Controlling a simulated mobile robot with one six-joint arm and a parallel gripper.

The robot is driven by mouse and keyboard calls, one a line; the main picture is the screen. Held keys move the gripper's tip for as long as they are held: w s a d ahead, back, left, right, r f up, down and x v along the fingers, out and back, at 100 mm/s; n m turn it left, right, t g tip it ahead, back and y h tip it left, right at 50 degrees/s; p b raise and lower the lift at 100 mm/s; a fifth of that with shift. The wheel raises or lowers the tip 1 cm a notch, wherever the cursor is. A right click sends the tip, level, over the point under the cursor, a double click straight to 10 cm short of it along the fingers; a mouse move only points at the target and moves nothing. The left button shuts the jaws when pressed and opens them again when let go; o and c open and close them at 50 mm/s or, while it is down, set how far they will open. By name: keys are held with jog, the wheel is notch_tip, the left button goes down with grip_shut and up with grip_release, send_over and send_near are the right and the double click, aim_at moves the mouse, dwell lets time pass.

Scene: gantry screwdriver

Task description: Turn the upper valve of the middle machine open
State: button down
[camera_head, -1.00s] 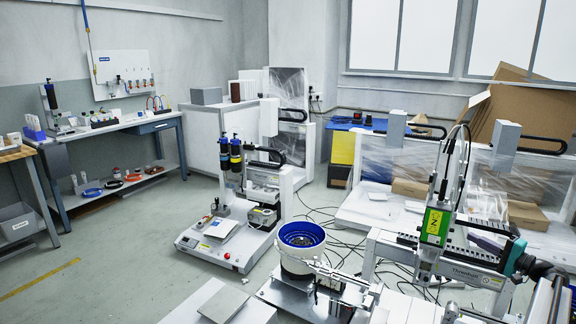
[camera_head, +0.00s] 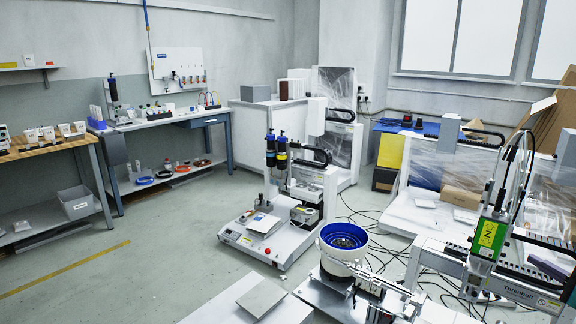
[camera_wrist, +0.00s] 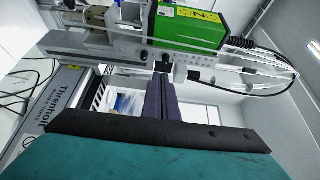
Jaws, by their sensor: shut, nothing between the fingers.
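Several machines stand in the head view, and I cannot tell for certain which is the middle one. A white bench machine (camera_head: 258,243) with two dark upright cylinders with blue bands (camera_head: 276,150) stands near the centre. The gantry machine with a green screwdriver unit (camera_head: 487,240) stands at the right. No valve handle on either machine can be made out. My gripper (camera_wrist: 162,80) shows in the wrist view, its dark fingers together and empty. It points toward the gantry, below the green unit (camera_wrist: 190,25) in that picture.
A bowl feeder with a blue rim (camera_head: 345,238) stands in front of the gantry. A wall panel (camera_head: 178,68) with several small fittings hangs above the left workbench (camera_head: 170,121). Cables lie on the floor behind the feeder. The floor at left (camera_head: 150,260) is clear.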

jog(key=shift+w, duration=0.1)
jog(key=w+a, duration=0.4)
jog(key=a, duration=0.1)
jog(key=shift+w+a, duration=0.15)
jog(key=shift+w, duration=0.05)
dwell(0.4)
jog(key=shift+w+r, duration=0.1)
dwell(0.9)
jog(key=shift+r, duration=0.55)
jog(key=shift+f, duration=0.1)
dwell(0.3)
jog(key=shift+s+a, duration=0.2)
jog(key=shift+s, duration=0.15)
jog(key=s+d, duration=0.4)
jog(key=shift+d+p, duration=0.3)
dwell(0.5)
